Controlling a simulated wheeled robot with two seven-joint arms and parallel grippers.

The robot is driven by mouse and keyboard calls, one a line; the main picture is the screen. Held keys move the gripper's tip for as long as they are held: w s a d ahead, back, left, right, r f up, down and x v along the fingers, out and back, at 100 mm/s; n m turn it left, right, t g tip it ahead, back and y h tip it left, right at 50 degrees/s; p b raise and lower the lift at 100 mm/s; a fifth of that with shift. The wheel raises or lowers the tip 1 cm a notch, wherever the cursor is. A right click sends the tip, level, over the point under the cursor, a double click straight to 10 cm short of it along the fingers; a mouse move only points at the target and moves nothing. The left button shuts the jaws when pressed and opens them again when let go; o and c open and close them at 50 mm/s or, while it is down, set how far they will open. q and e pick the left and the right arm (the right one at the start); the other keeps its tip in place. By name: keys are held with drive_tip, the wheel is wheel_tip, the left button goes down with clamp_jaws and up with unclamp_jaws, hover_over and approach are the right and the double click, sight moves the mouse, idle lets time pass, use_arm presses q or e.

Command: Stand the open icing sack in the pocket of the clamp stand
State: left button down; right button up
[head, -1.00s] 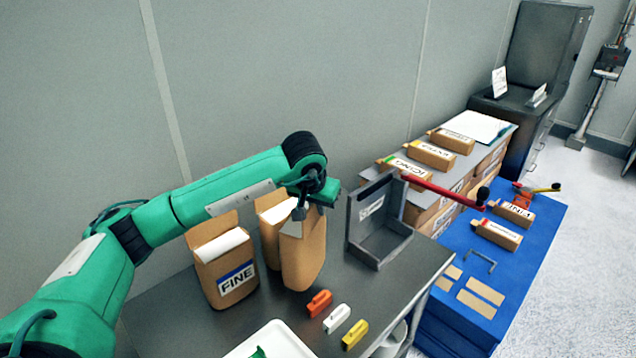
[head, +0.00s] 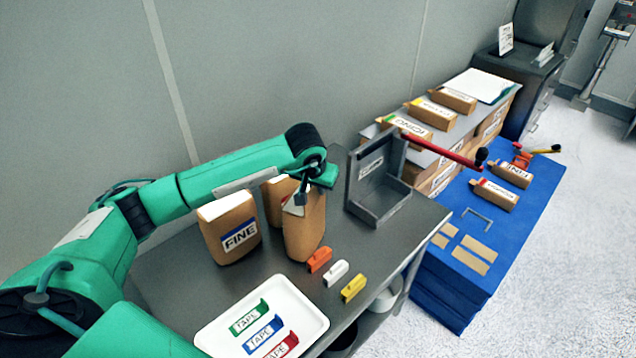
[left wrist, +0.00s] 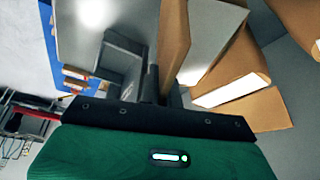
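A tall brown paper sack (head: 303,238), its label not visible, hangs upright or stands under my left gripper (head: 301,198). The gripper seems shut on its upper edge; the fingertips are partly hidden. I cannot tell if the sack's bottom touches the table. In the left wrist view, a brown sack wall (left wrist: 173,40) lies right by the dark fingers. The grey clamp stand (head: 377,205), with an open-topped pocket and a red lever (head: 440,150), stands to the right of this sack, apart from it. My right gripper is out of view.
A FINE sack (head: 228,232) stands left, and another brown sack (head: 272,205) stands behind the held one. Orange (head: 319,260), white (head: 336,273) and yellow (head: 353,288) clips lie in front. A white tray (head: 215,338) holds tape pieces. The blue platform (head: 455,285) is at right.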

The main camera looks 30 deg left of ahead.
use_arm(q)
drive_tip(key=c, duration=2)
unclamp_jaws()
drive_tip(key=shift+f, duration=0.15)
drive_tip(key=shift+c, duration=0.2)
drive_tip(key=o, duration=0.4)
drive_tip(key=shift+s, duration=0.1)
drive_tip(key=shift+o, duration=0.2)
